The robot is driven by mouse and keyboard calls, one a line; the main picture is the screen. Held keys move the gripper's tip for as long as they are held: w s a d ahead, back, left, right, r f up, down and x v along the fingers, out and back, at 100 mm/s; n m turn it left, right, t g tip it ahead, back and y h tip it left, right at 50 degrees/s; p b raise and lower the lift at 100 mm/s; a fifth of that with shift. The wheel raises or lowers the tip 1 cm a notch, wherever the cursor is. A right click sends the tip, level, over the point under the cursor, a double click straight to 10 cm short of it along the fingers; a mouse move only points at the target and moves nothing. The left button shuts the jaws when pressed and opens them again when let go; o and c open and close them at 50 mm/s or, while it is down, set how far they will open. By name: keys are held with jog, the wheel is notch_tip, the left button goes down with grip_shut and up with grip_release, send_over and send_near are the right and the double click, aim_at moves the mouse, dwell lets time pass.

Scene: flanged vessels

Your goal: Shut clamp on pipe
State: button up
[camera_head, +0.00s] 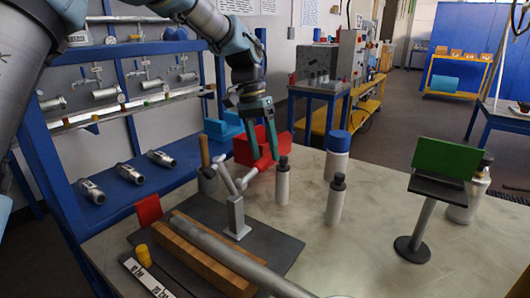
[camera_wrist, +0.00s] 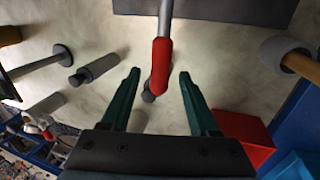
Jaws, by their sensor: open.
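The clamp (camera_head: 236,216) is a grey post with lever arms on a dark base plate, beside the pipe. Its red handle (camera_head: 264,163) is raised and reaches to the right, away from the pipe. The grey pipe (camera_head: 226,248) lies along a wooden block (camera_head: 197,262). My gripper (camera_head: 262,152) is open over the handle. In the wrist view the red handle (camera_wrist: 161,66) shows between the two open fingertips (camera_wrist: 159,75), with a gap on each side. I cannot tell whether it touches a finger. The pipe is not seen in the wrist view.
Grey bottles with dark caps (camera_head: 282,185) (camera_head: 335,202) and a blue-lidded jar (camera_head: 337,160) stand right of my gripper. A red bin (camera_head: 244,150) is close behind it. A green sign on a stand (camera_head: 445,158) is farther right. The table's front right is clear.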

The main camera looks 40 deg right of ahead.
jog(key=shift+s+f, duration=0.15)
jog(key=shift+f, duration=0.35)
grip_shut()
dwell(1.2)
